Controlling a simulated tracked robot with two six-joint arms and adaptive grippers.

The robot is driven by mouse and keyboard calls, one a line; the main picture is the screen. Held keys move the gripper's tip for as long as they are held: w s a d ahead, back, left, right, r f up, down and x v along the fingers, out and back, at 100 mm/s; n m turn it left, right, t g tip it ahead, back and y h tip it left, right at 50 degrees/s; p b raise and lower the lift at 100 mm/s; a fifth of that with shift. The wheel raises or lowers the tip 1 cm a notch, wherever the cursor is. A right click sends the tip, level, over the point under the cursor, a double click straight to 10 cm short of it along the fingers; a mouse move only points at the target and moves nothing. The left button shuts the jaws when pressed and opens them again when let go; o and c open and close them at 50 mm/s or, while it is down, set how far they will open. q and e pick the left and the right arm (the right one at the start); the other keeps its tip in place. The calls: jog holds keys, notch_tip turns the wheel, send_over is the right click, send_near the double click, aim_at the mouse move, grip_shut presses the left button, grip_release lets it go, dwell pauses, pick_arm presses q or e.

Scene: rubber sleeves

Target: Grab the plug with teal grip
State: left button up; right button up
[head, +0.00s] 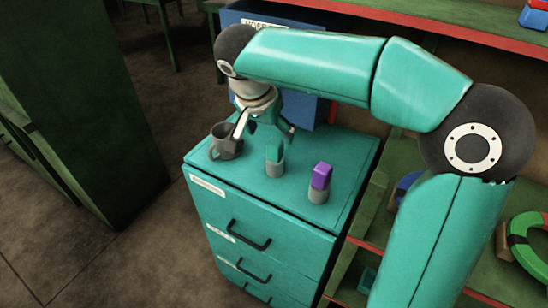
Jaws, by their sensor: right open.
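The plug with teal grip (273,155) stands upright on the teal drawer cabinet (213,175), its lower part in a grey sleeve (275,171). My right gripper (265,135) is above and just behind the plug, open, with its fingers pointing down. One finger comes down on the left near the mug, the other on the right. No object shows between the fingers. My left gripper is not in view.
A grey mug (225,144) stands left of the plug, close to a finger. A purple-gripped plug (320,176) stands in a grey sleeve to the right. Green shelves with rings are at the right. A blue box (232,17) is behind.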

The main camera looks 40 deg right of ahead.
aim_at(274, 144)
jog(key=x, duration=0.4)
jog(key=shift+d+f, duration=0.1)
jog(key=shift+f, duration=0.3)
jog(key=shift+a+x, duration=0.2)
jog(key=shift+x, duration=1.15)
jog(key=shift+a+x, duration=0.15)
jog(key=shift+x, duration=1.15)
jog(key=shift+s+f, duration=0.1)
jog(key=shift+f, duration=0.05)
jog(key=c, duration=1.4)
